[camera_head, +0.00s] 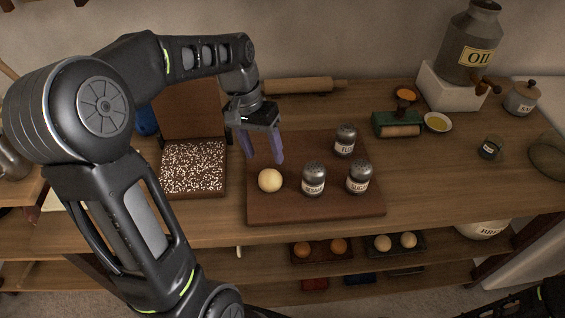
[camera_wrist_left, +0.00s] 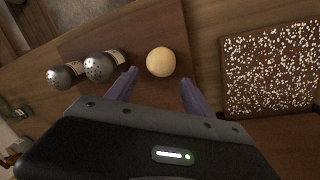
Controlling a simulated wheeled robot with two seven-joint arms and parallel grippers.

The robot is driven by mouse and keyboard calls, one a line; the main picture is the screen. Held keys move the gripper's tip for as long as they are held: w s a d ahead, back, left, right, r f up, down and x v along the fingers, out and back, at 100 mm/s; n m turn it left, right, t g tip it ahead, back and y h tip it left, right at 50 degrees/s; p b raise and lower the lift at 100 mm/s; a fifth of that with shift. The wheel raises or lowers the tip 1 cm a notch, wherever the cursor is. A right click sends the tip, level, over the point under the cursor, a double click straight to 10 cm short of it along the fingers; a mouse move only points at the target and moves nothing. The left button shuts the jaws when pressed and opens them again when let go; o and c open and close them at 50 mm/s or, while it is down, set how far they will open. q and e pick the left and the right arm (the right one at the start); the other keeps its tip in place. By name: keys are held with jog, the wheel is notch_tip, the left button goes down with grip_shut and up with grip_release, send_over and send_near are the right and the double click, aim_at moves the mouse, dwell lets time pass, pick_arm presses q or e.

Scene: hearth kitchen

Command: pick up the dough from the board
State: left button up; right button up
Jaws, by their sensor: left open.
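The dough (camera_head: 270,180) is a pale round ball on the left front part of the brown wooden board (camera_head: 290,209). My left gripper (camera_head: 264,160) is open above the board, just behind and above the dough, with its purple fingers pointing down. In the left wrist view the dough (camera_wrist_left: 161,62) shows ahead of and between the two fingertips (camera_wrist_left: 158,86), with nothing held. I cannot tell the exact height of the fingers over the board. My right gripper is not in view; only a dark part of an arm shows at the bottom right corner.
Three shakers stand on the board right of the dough: one at the back (camera_head: 345,141), one in front (camera_head: 313,180), one at the right (camera_head: 358,178). A speckled open box (camera_head: 193,168) lies left of the board. A rolling pin (camera_head: 300,86) lies behind.

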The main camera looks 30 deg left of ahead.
aim_at(271, 183)
pick_arm(q)
jog(key=shift+x, duration=1.25)
jog(key=shift+s, duration=0.25)
jog(key=shift+p+x, duration=0.75)
jog(key=shift+x, duration=1.85)
jog(key=shift+s, duration=0.15)
jog(key=c, duration=0.6)
